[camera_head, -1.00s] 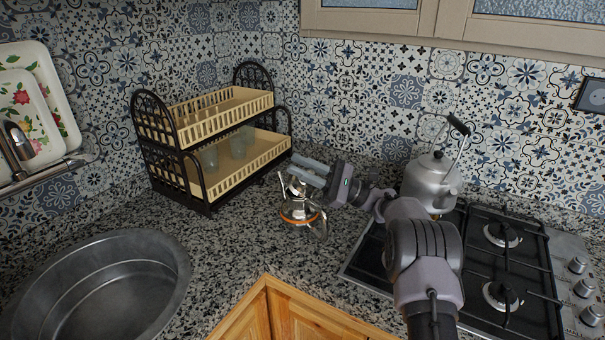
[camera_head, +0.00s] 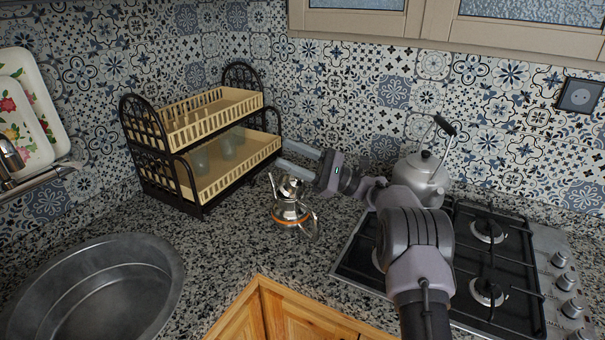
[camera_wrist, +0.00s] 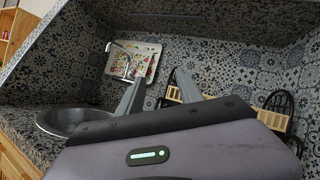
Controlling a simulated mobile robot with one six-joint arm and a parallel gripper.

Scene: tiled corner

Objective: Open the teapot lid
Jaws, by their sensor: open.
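The small silver teapot (camera_head: 290,212) with an orange band stands upright on the granite counter, left of the stove. Its spout points left and its handle is at the right. The top with the lid (camera_head: 289,186) shows just below my gripper; I cannot tell whether the lid is shut or raised. My gripper (camera_head: 282,154) is open and empty, its two fingers pointing left above and behind the teapot. In the wrist view both fingers (camera_wrist: 159,76) are spread with nothing between them, and the teapot is not seen.
A two-tier dish rack (camera_head: 200,177) with glasses stands behind on the left. A round sink (camera_head: 95,290) is at the front left. A larger kettle (camera_head: 423,178) stands on the gas stove (camera_head: 455,262) at the right. The counter around the teapot is clear.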

